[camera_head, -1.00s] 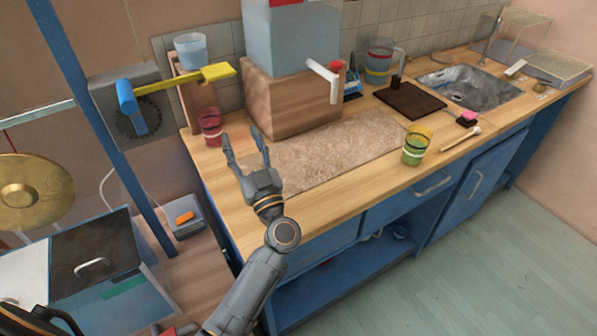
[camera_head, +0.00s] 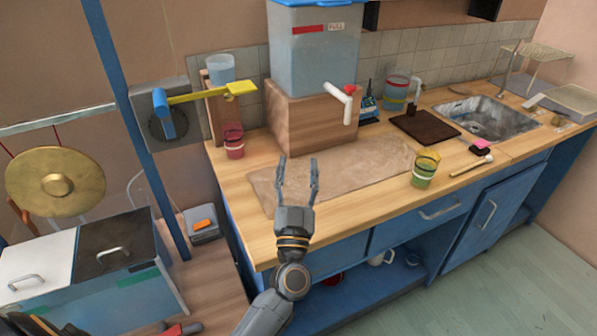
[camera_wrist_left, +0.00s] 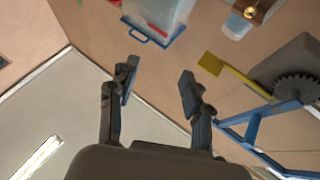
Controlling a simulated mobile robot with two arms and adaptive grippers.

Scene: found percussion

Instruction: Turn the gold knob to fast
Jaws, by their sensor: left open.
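A small gold knob (camera_wrist_left: 250,13) shows at the top of the left wrist view, on a wooden piece beside a clear cup. I cannot make out the knob or any speed marking in the head view. The wooden stand (camera_head: 217,120) there carries a clear cup (camera_head: 220,69), with a yellow paddle (camera_head: 205,95) across its front. My left gripper (camera_head: 298,165) is open and empty over the front left of the counter, apart from the stand and to its right. Its spread fingers also show in the left wrist view (camera_wrist_left: 158,75). My right gripper is not in view.
A water tank (camera_head: 312,60) stands on a wooden block (camera_head: 310,125) with a white spout (camera_head: 345,100). A red cup (camera_head: 234,145) and a green cup (camera_head: 423,172) stand on the counter. A blue post (camera_head: 130,115) rises left of it. The stone slab (camera_head: 350,170) is clear.

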